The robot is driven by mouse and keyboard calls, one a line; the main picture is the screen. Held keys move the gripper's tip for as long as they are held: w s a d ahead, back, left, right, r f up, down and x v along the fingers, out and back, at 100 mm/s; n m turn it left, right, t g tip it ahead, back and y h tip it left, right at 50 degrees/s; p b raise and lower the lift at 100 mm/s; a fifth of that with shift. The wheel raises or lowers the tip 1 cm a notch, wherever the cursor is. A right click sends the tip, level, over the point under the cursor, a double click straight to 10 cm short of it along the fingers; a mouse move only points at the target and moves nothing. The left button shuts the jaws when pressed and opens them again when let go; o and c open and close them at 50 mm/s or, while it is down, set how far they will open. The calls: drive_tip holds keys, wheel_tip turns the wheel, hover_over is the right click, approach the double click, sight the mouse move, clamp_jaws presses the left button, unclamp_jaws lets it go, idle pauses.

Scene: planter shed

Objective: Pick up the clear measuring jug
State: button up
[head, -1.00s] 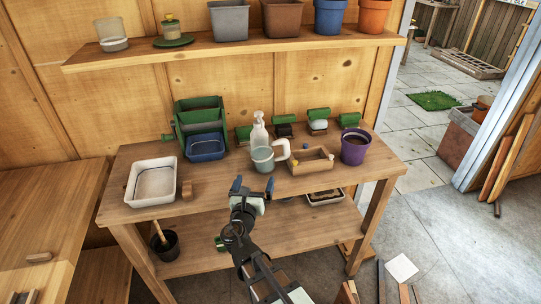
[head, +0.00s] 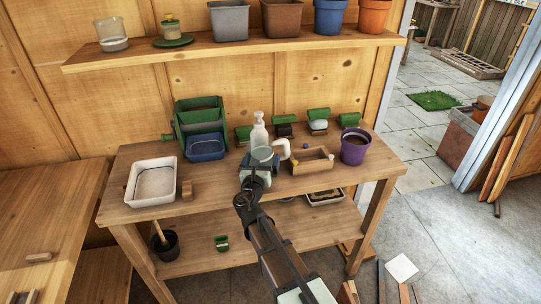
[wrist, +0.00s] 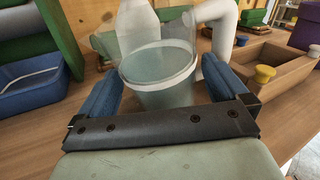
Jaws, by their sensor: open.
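The clear measuring jug (head: 262,154), with a thick white handle on its right, stands upright on the workbench. In the wrist view the jug (wrist: 160,72) fills the space just ahead of my palm and shows pale grey-green below its clear rim. My gripper (head: 259,163) is open at the jug's near side. In the wrist view my gripper (wrist: 159,82) has one blue finger on each side of the jug. I cannot tell whether either finger touches it. In the head view my gripper hides the jug's lower part.
A white pump bottle (head: 259,128) stands close behind the jug. A wooden box (head: 312,167) with small knobs is to the right, then a purple pot (head: 355,147). A blue tub (head: 206,150) and a white basin (head: 135,190) are on the left.

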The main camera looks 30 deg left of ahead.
drive_tip(key=shift+x, duration=1.2)
drive_tip(key=c, duration=1.3)
drive_tip(key=shift+r, duration=0.3)
